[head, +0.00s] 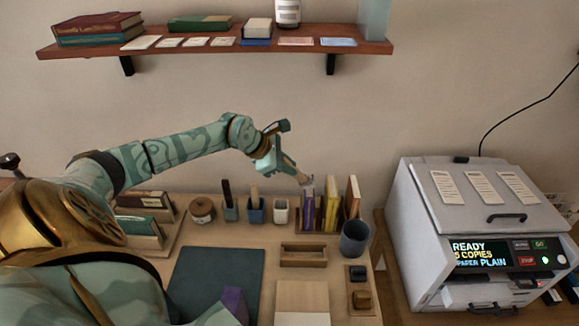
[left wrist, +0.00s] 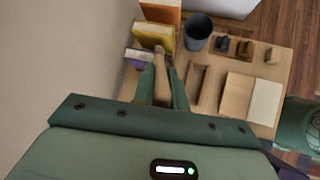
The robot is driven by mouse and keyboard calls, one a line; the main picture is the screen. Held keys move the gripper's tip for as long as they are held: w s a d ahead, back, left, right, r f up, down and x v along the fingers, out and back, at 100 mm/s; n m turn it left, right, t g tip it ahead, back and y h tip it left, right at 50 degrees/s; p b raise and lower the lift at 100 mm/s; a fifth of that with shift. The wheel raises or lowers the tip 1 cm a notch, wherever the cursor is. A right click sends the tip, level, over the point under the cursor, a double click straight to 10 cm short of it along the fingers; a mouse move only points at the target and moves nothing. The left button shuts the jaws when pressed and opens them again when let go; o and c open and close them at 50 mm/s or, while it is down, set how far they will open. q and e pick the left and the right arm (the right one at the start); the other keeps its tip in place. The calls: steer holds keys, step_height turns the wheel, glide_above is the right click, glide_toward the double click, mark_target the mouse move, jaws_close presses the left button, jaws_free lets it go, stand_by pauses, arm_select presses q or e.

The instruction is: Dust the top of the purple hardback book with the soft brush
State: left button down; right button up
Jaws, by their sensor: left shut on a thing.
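My left gripper (head: 281,163) is shut on the soft brush (head: 293,173), which has a wooden handle and points down and to the right. The brush also shows between the fingers in the left wrist view (left wrist: 161,80). The purple hardback book (head: 308,212) stands upright at the left of a short row of books. The brush's bristle end is at the purple book's top edge; I cannot tell whether it touches. In the left wrist view the purple book (left wrist: 138,54) is partly hidden by the gripper and brush. My right gripper is not in view.
Yellow books (head: 332,200) stand right of the purple one, beside a dark grey cup (head: 355,238). Several small pots, including a white one (head: 281,211), stand left. A wooden tray (head: 303,261) lies in front. A copier (head: 470,235) is at the right; a shelf (head: 220,47) hangs above.

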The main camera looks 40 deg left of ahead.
arm_select(q)
steer(key=shift+w+a+r+p, duration=0.1)
steer(key=shift+a+r+p, duration=0.1)
steer(key=shift+r, duration=0.25)
steer(key=shift+w+a+r+p, duration=0.1)
steer(key=shift+r+p, duration=0.1)
steer(key=shift+r, duration=0.2)
steer(key=shift+s+d+r+p, duration=0.1)
steer(key=shift+r+p, duration=0.2)
steer(key=shift+r, duration=0.35)
steer(key=shift+s+d+r+p, duration=0.1)
steer(key=shift+r+p, duration=0.15)
steer(key=shift+r, duration=0.35)
steer(key=shift+w+r+p, duration=0.15)
steer(key=shift+r+p, duration=0.3)
steer(key=shift+r, duration=0.4)
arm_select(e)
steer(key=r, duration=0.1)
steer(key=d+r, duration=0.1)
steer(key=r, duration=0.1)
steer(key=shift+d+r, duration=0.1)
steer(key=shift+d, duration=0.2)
arm_select(q)
steer(key=shift+f, duration=0.1)
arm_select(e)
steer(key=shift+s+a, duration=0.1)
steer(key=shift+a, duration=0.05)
